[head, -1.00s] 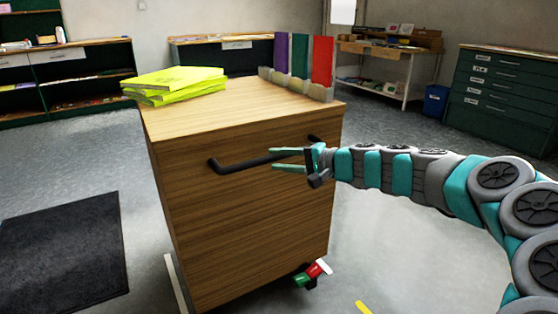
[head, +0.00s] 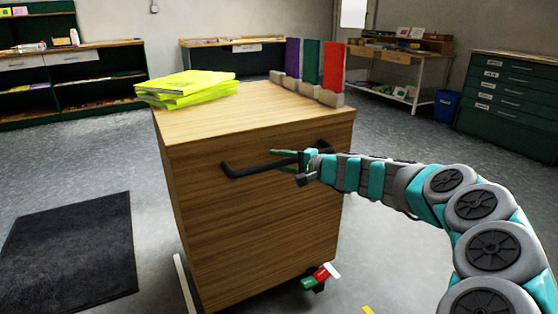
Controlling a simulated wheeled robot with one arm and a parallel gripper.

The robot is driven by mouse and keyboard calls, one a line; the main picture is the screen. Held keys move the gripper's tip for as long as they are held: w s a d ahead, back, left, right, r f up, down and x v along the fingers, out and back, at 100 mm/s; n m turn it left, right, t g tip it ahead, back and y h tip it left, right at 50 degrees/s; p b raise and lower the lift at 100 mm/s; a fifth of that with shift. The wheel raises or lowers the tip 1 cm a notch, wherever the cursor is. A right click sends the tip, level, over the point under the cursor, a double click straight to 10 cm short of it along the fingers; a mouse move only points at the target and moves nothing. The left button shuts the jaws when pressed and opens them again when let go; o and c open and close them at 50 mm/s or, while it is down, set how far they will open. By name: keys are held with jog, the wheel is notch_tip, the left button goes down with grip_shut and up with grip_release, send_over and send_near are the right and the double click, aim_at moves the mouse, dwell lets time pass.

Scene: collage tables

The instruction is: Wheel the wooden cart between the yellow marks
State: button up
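The wooden cart (head: 255,225) stands upright in the middle of the head view, with a dark bar handle (head: 240,170) across its near face. My gripper (head: 284,160) is at the right half of this handle. Its two teal fingers look apart, one above and one below the bar; whether they touch it I cannot tell. A red, green and white pedal-like part (head: 321,276) shows at the cart's lower right corner. A short piece of yellow mark (head: 368,310) shows on the floor at the bottom edge; other yellow marks are not in view.
Yellow-green folders (head: 190,86) and upright coloured boards in a holder (head: 305,90) lie on the cart top. A dark mat (head: 70,255) is on the floor at left. Shelves, a workbench (head: 400,75), a blue bin (head: 446,105) and a green drawer cabinet (head: 510,100) stand behind.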

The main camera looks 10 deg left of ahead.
jog(key=shift+c, duration=0.3)
grip_shut()
dwell(1.1)
